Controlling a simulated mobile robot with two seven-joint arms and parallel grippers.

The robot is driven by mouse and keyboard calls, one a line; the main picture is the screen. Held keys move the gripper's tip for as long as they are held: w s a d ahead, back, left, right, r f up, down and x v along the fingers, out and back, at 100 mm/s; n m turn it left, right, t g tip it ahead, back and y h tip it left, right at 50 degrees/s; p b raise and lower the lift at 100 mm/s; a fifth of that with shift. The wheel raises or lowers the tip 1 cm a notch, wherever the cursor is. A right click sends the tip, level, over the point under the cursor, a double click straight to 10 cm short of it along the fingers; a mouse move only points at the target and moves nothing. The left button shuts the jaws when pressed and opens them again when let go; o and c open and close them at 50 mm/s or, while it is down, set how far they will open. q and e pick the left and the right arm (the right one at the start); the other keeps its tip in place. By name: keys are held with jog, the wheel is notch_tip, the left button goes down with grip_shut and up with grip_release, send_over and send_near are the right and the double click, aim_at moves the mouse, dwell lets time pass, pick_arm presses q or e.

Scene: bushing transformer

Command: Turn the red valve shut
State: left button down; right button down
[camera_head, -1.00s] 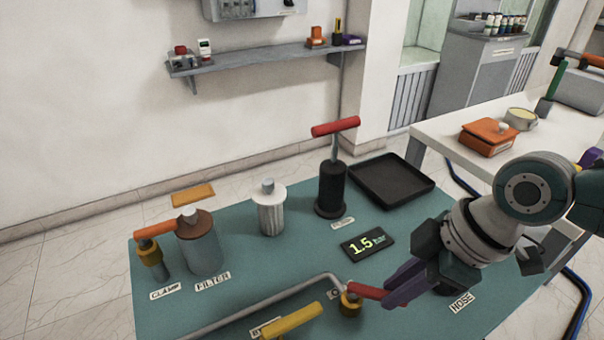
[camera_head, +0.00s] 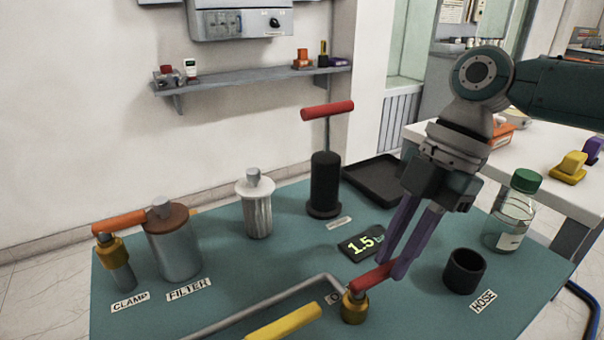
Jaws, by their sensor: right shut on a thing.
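The red valve handle (camera_head: 371,278) sits on a brass valve body (camera_head: 354,307) at the end of a grey pipe (camera_head: 270,300), near the front of the green table. The handle points right and slightly away from the pipe. My right gripper (camera_head: 390,270) comes down from above with its purple fingers around the outer end of the handle. It is shut on the handle, and the fingers cover part of it. My left gripper is not in view.
A display reading 1.5 (camera_head: 362,242) lies just behind the valve. A black cup (camera_head: 464,271) and a green-capped bottle (camera_head: 513,212) stand to the right. A yellow handle (camera_head: 284,322) is at the front left. A black pump (camera_head: 325,185) stands behind.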

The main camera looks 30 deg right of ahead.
jog(key=shift+w+n, duration=0.1)
jog(key=shift+n, duration=0.2)
jog(key=c, duration=0.8)
grip_release()
jog(key=v, duration=1)
jog(key=shift+a, duration=0.1)
